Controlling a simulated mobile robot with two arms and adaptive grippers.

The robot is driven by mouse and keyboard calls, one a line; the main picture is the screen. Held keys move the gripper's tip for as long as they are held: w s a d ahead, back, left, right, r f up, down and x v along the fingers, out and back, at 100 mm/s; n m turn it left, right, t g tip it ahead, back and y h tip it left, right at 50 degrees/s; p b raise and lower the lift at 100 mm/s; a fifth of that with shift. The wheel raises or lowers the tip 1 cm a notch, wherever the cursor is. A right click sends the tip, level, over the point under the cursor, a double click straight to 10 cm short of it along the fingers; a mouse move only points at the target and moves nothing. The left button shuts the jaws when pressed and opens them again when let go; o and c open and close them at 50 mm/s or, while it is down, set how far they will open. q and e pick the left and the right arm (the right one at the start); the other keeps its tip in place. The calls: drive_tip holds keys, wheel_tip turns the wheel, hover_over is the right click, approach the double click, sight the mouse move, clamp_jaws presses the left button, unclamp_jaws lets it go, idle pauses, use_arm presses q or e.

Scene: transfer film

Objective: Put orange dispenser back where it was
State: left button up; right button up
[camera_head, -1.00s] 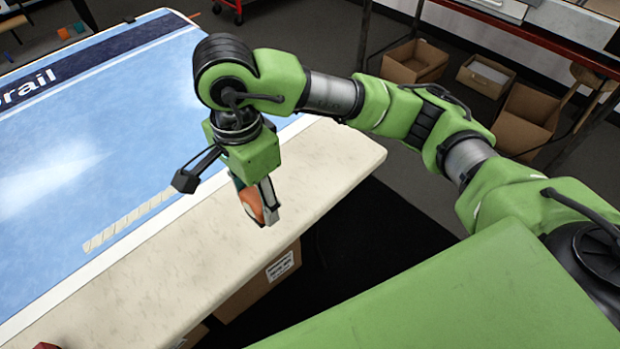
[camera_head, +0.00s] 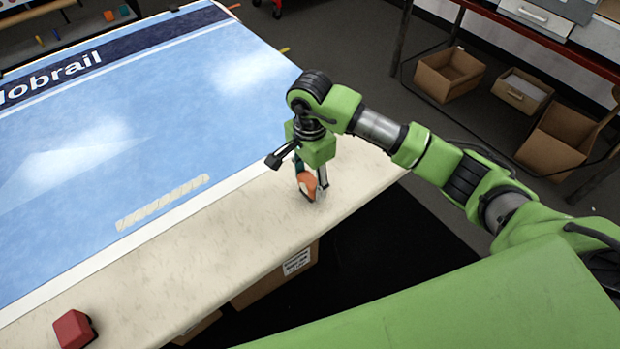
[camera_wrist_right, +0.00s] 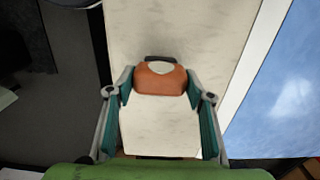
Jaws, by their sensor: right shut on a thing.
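The orange dispenser (camera_head: 307,186), rounded with a pale patch on top, is held between the fingers of my right gripper (camera_head: 312,190). In the right wrist view, the orange dispenser (camera_wrist_right: 160,79) sits between the two teal-padded fingers, which close on its sides. Below it is the cream border of the table (camera_head: 250,222), near the table's right end. I cannot tell whether its underside touches the surface. My left gripper is not in view.
A red dispenser (camera_head: 74,329) stands on the border at bottom left. Cardboard boxes (camera_head: 449,74) stand on the floor at upper right. The border between the red dispenser and my gripper is clear.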

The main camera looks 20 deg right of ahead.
drive_tip(key=shift+f, duration=0.45)
drive_tip(key=shift+f, duration=0.1)
drive_tip(key=o, duration=0.7)
drive_tip(key=shift+f, duration=0.1)
drive_tip(key=shift+c, duration=0.2)
drive_tip(key=o, duration=0.4)
